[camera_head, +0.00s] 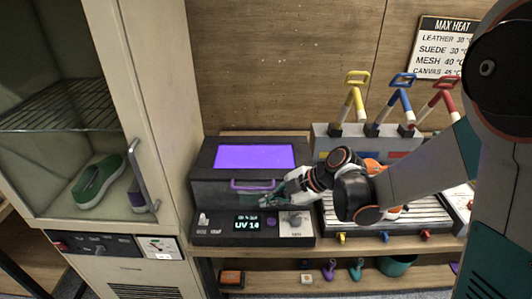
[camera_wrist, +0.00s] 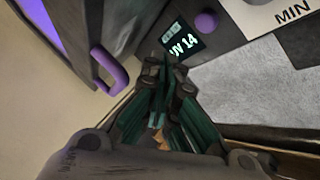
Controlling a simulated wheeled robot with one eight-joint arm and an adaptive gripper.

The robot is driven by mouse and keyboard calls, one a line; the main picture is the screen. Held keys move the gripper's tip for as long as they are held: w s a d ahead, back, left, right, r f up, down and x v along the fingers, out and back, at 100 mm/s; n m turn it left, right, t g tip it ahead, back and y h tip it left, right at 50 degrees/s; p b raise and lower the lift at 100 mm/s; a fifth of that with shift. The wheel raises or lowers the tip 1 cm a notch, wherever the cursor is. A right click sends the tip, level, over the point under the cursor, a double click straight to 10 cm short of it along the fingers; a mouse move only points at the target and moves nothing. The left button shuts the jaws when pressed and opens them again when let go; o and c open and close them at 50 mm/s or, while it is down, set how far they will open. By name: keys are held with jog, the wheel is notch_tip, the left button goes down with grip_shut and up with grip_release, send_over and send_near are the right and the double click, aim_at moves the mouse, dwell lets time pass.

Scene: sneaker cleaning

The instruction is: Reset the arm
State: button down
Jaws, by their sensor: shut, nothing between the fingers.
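My gripper (camera_head: 275,194) is at the end of my arm, in front of the dark UV box (camera_head: 211,190), close to its purple handle (camera_head: 253,185). In the wrist view my gripper (camera_wrist: 160,110) has its fingers shut together with nothing between them. The box's purple handle (camera_wrist: 108,68) is left of the fingertips there, and the lit display (camera_wrist: 183,45) is just beyond them. The display (camera_head: 247,223) reads UV 14 in the head view. I cannot tell whether the fingertips touch the box.
A cabinet (camera_head: 158,80) at left holds a green shoe (camera_head: 98,180). A rack with yellow, blue and red levers (camera_head: 400,98) stands behind my arm. A lower shelf (camera_head: 430,272) holds small items.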

jog(key=shift+r, duration=0.1)
jog(key=s+d+r+m+t+h, duration=0.2)
jog(key=s+d+r+m+h, duration=0.2)
jog(key=s+d+m, duration=0.4)
jog(key=s+d+r+m+t+h, duration=0.2)
jog(key=s+d+r+m+h, duration=0.2)
jog(key=s+d+r+m, duration=0.3)
jog(key=s+d+m, duration=0.1)
jog(key=s+m, duration=0.3)
jog(key=m, duration=0.4)
jog(key=shift+s+d+r+h, duration=0.25)
jog(key=shift+s+d+h, duration=0.05)
jog(key=shift+s, duration=0.1)
